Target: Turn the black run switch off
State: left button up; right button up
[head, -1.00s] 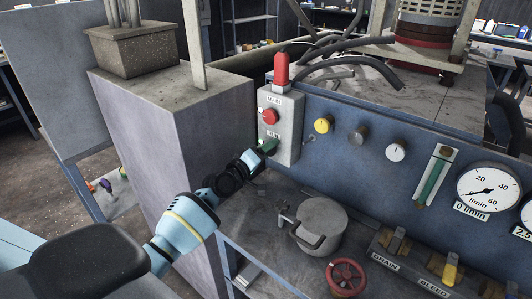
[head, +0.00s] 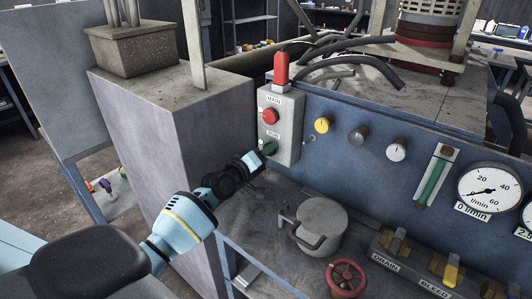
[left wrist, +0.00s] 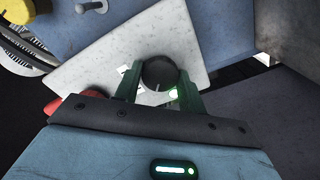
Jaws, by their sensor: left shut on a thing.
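The grey switch box (head: 283,118) hangs on the blue panel, with a MAIN label, a red knob (head: 269,116) and a RUN label below it. My left gripper (head: 268,148) is at the lower part of the box, under the RUN label. In the left wrist view the round black run switch (left wrist: 158,72) sits between the two green fingers of my left gripper (left wrist: 158,88), which is shut on it. A pale mark shows on the knob's near side. A green light glows beside the right finger. The head view hides most of the switch. My right gripper is not in view.
Yellow (head: 322,125), grey (head: 358,136) and white (head: 396,150) knobs sit right of the box. A round flow gauge (head: 489,192) is farther right, above a 0 l/min display.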

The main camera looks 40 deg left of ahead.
pick_arm(q)
jog(key=m, duration=1)
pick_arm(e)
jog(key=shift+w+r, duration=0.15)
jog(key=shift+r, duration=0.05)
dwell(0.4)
pick_arm(q)
jog(key=o, duration=1)
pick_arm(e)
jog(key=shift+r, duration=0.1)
pick_arm(q)
jog(key=shift+s+a+p, duration=0.15)
jog(key=shift+s+p, duration=0.1)
jog(key=shift+s, duration=1.75)
jog(key=shift+s+a+p, duration=0.15)
jog(key=shift+s+p, duration=0.1)
jog(key=shift+s, duration=1.7)
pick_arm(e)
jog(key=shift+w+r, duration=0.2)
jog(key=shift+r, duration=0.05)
